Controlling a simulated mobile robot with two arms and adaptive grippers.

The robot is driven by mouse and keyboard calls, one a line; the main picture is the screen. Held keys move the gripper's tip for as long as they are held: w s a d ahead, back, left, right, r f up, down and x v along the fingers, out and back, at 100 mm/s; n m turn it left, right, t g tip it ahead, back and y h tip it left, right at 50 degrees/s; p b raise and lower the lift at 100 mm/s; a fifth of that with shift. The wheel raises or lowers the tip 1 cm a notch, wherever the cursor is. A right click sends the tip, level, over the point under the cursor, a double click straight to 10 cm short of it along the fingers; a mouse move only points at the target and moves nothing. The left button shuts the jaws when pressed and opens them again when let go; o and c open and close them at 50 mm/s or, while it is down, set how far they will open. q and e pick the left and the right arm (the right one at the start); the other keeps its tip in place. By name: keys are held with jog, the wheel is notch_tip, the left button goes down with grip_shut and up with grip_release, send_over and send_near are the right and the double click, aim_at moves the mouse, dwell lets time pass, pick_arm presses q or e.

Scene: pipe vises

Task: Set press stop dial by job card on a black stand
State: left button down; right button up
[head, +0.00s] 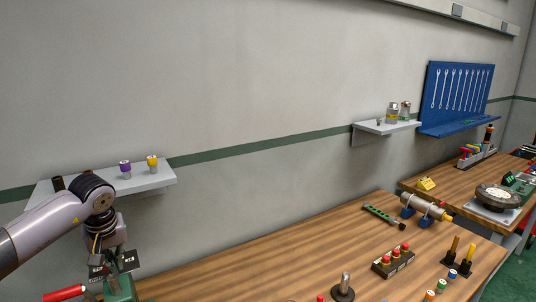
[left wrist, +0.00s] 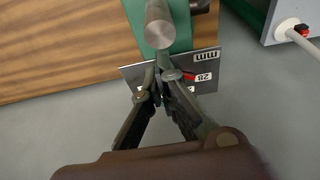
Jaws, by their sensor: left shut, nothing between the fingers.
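The green press (head: 120,291) stands at the bottom left of the head view, cut off by the frame edge, with a red handle (head: 64,293). In the left wrist view its green body (left wrist: 183,38) carries a round steel bar (left wrist: 158,25). Below that is a grey scale plate (left wrist: 207,65) marked "mm" and "28", with a red pointer (left wrist: 188,75). My left gripper (left wrist: 158,88) is shut and empty at the plate, its fingers hiding the plate's middle. I cannot tell whether they touch it. It also shows in the head view (head: 112,266). I cannot make out a job card on a black stand.
The wooden bench (head: 250,262) holds a black block with red knobs (head: 393,262), a steel post (head: 344,287) and a pipe vise (head: 424,211). Wall shelves hold small jars (head: 152,164). Bare bench lies right of the press. A grey box with a cable (left wrist: 290,22) is right in the wrist view.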

pick_arm(q)
jog(key=shift+s+d+f, duration=0.15)
jog(key=shift+s, duration=0.15)
jog(key=shift+w+a, duration=0.2)
jog(key=shift+a, duration=0.1)
pick_arm(e)
jog(key=shift+w, duration=0.25)
dwell(0.3)
pick_arm(q)
jog(key=shift+w+a, duration=0.1)
jog(key=shift+a, duration=0.05)
jog(key=shift+a, duration=0.1)
pick_arm(e)
jog(key=shift+s+a, duration=0.1)
jog(key=shift+a, duration=0.05)
dwell(0.4)
